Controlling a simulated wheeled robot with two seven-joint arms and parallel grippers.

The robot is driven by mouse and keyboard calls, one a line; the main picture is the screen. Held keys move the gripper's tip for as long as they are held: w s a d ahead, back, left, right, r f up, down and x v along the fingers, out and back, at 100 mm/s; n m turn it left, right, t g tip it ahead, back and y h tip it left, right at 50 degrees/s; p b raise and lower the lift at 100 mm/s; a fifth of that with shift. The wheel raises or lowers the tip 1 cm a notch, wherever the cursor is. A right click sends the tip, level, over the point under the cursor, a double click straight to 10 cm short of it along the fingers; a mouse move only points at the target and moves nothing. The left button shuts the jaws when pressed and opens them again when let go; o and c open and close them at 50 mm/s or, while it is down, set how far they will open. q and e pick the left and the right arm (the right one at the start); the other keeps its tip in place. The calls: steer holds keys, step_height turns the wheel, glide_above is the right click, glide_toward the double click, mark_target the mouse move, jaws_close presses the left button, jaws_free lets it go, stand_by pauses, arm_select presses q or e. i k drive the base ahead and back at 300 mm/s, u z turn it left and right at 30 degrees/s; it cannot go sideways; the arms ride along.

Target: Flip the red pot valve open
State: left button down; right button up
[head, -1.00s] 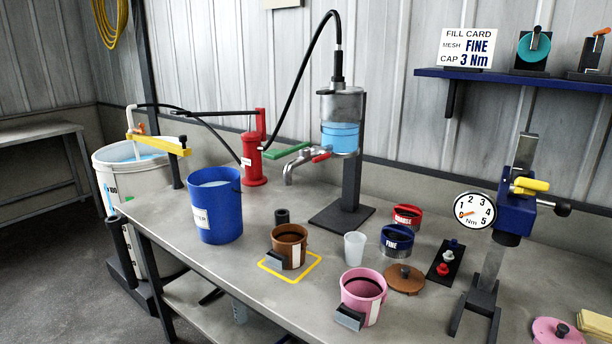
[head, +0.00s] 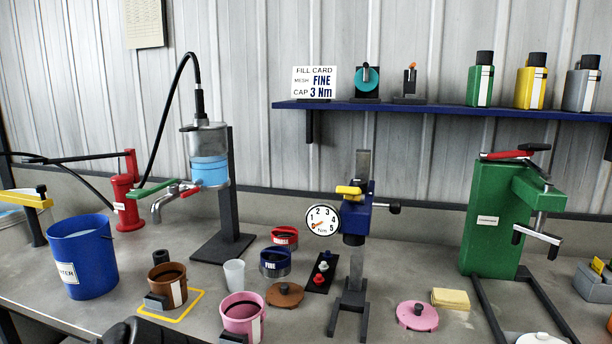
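The pot (head: 209,172) is a clear vessel with a grey top and blue liquid, held on a dark stand (head: 228,205). A grey tap (head: 163,205) sticks out to its left. The red valve lever (head: 190,191) sits on this tap, close under the pot, lying roughly along the spout. No gripper is near it. A dark shape at the bottom left edge (head: 130,333) looks like part of my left arm; its fingers cannot be made out. My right gripper is out of view.
A green bar (head: 153,188) reaches from the red pump (head: 125,200) towards the tap. A blue bucket (head: 83,262), a brown cup (head: 166,285), a white cup (head: 234,274) and a pink cup (head: 241,318) stand in front. The gauge stand (head: 355,225) is to the right.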

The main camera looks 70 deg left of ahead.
mark_target(198, 189)
steer(key=z, duration=0.45)
steer(key=k, duration=1.4)
steer(key=u, duration=0.95)
